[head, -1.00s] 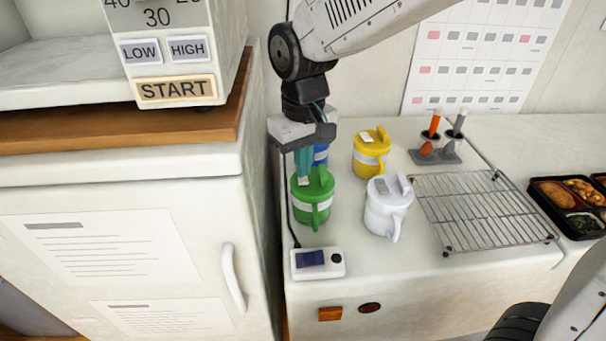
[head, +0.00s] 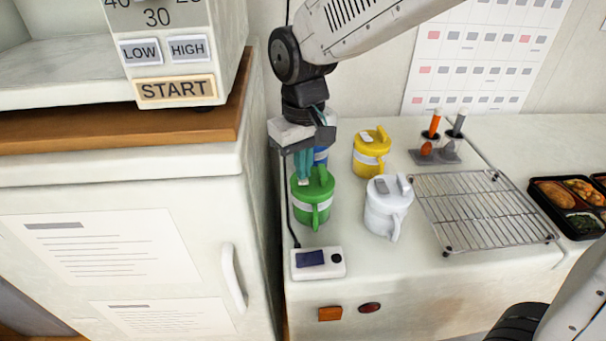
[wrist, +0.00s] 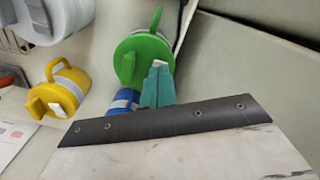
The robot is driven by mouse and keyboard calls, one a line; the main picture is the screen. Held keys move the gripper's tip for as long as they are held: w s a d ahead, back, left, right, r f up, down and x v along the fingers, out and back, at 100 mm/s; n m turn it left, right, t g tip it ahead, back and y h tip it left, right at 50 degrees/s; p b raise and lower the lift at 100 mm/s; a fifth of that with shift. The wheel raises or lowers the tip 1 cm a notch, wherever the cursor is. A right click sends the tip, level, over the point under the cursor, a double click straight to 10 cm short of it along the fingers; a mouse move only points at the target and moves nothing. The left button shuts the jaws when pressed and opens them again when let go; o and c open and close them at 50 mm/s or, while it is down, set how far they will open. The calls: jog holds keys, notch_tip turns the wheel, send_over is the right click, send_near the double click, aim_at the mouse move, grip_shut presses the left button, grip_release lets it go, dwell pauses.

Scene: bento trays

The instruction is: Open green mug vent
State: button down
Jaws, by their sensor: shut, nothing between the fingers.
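The green mug (head: 312,202) stands upright on the counter, with a white band round its body and a green lid. It also shows in the wrist view (wrist: 139,56). A small pale tab, seemingly the vent, shows at the lid's edge beside my fingertips in the wrist view. My gripper (head: 303,179) points down over the lid's rear left part, its teal fingers shut with nothing between them. The fingertips (wrist: 158,70) are at or very near the lid; I cannot tell whether they touch it.
A blue mug (head: 321,156) stands close behind my fingers, mostly hidden. A yellow mug (head: 370,152) and a white mug (head: 386,212) stand to the right, near a wire rack (head: 480,205). A white device (head: 318,263) lies in front of the green mug.

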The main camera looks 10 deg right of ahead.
jog(key=shift+f, duration=0.7)
dwell(0.9)
jog(key=shift+r, duration=3.55)
